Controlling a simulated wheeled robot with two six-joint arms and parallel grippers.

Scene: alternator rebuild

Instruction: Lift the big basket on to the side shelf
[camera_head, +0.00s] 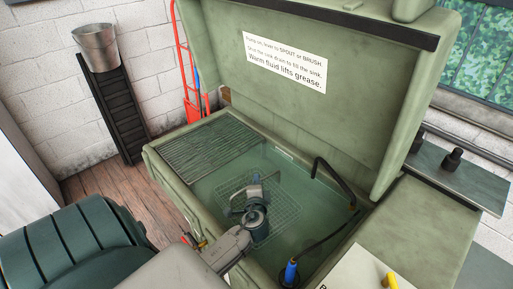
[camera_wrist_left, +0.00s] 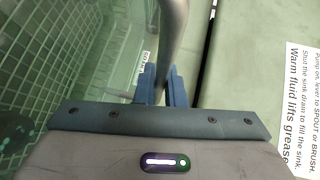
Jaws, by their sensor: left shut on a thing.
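The big basket (camera_head: 284,207) is a wire mesh basket in the sink of the green parts washer, in greenish fluid. My left gripper (camera_head: 254,190) is over its middle. In the left wrist view my left gripper (camera_wrist_left: 165,88) is shut on a curved grey bar, the basket handle (camera_wrist_left: 172,45). The basket mesh (camera_wrist_left: 45,85) shows at the left there. The slatted side shelf (camera_head: 208,146) is at the sink's left end and looks bare. The arm hides part of the basket, and its depth in the fluid is hard to tell. My right gripper is not in view.
The washer's raised lid (camera_head: 350,105) stands behind the sink. A black bent spout (camera_head: 335,178) and a blue-handled brush (camera_head: 290,272) on a hose are at the sink's right. A metal bucket (camera_head: 97,47) and a red hand truck (camera_head: 190,85) stand by the wall.

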